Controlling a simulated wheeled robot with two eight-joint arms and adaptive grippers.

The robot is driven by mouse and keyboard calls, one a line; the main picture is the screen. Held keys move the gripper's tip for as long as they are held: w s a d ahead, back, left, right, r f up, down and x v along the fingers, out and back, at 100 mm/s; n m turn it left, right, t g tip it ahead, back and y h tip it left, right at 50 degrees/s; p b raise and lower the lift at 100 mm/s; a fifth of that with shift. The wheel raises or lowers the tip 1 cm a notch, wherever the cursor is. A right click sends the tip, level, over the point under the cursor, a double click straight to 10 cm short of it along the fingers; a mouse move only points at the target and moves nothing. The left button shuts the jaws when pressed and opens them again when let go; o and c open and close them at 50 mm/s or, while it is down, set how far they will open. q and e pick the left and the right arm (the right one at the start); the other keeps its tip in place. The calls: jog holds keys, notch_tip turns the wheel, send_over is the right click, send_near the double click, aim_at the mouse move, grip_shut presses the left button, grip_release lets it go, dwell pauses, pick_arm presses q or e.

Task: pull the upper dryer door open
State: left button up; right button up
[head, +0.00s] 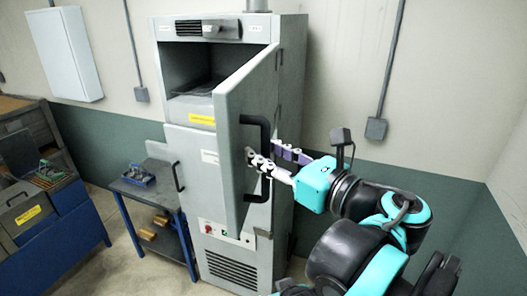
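The upper dryer door (240,98) is a light grey panel. It stands swung out from the tall grey dryer (290,120), partly open, with the dark upper chamber (190,75) showing on its left. Its black bar handle (254,121) is on the door's outer face. My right gripper is not in view.
A lower door (193,165) with a small handle is on the dryer's front. A blue-legged table (135,192) with a small blue tray (138,175) stands to its left. A workbench (45,195) is at far left. A wall cabinet (65,52) hangs above.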

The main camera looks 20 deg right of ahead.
pick_arm(q)
jog(key=v, duration=1.1)
jog(key=shift+s, duration=0.35)
